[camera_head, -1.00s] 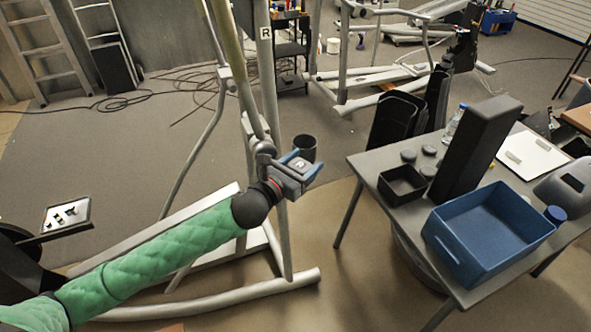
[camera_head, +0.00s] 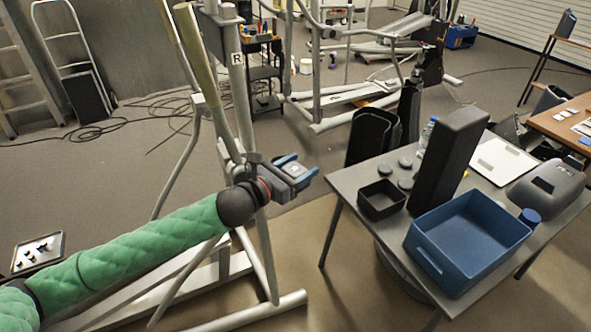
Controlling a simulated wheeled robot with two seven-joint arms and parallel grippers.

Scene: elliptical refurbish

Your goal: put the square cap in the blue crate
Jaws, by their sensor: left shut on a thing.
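My left gripper (camera_head: 300,172), with blue fingertips, is at the end of the green-sleeved arm near the middle of the view. It is shut on a small dark grey piece, the square cap (camera_head: 294,170), which is partly hidden between the fingers. The blue crate (camera_head: 432,263) stands on the grey table to the right, with its open top facing up and its inside looking empty. The gripper is left of the table and well apart from the crate. My right gripper is not in view.
On the grey table (camera_head: 352,187) are a small black box (camera_head: 381,203), several dark round discs, a tall black block (camera_head: 448,160), a white sheet (camera_head: 503,160), a dark grey housing (camera_head: 548,186) and a blue-topped jar (camera_head: 529,217). An elliptical trainer's frame (camera_head: 246,110) stands behind my left arm.

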